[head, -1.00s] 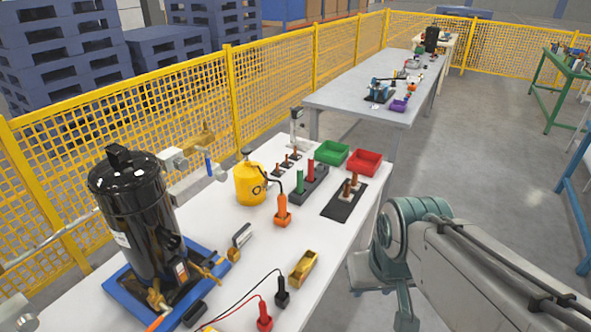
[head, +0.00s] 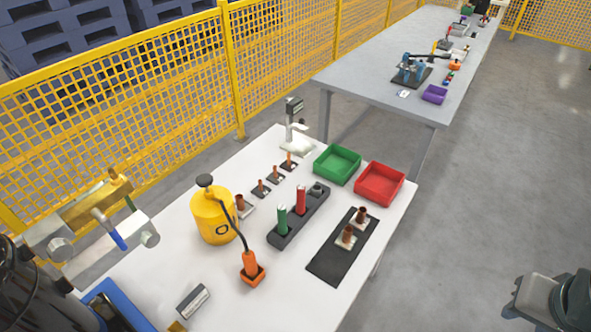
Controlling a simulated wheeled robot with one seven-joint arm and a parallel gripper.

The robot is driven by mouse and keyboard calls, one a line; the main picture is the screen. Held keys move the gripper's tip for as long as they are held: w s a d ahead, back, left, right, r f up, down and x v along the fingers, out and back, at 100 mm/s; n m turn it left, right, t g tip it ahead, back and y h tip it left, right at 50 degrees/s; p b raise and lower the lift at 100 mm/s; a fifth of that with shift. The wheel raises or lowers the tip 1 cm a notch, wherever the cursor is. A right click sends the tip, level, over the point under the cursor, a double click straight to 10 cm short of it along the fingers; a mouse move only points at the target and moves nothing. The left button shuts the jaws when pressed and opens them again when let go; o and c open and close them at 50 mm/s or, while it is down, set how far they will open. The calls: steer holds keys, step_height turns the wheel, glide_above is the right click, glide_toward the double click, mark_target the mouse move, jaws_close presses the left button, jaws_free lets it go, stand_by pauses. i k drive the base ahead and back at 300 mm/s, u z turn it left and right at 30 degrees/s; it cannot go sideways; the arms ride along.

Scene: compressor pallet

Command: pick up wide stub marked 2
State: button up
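Two brown, copper-coloured wide stubs stand upright in pale holders on a black mat (head: 327,264) at the right of the white table; one is farther back (head: 361,214) and one nearer (head: 347,234). Another brown stub (head: 240,204) stands beside the yellow bottle, and several thinner ones (head: 275,172) stand in a row behind it on small dark bases. I cannot read any number, so I cannot tell which stub is marked 2.
A green bin (head: 337,165) and a red bin (head: 379,183) stand behind the mat. A dark rack (head: 300,219) holds a green and a red cylinder. A yellow bottle (head: 212,217) and an orange tool (head: 250,267) stand left. The floor right of the table is clear.

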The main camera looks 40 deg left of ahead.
mark_target(241, 208)
steer(key=u, duration=0.4)
steer(key=i, duration=1.1)
steer(key=u, duration=1.3)
steer(key=i, duration=0.4)
steer(key=u, duration=0.25)
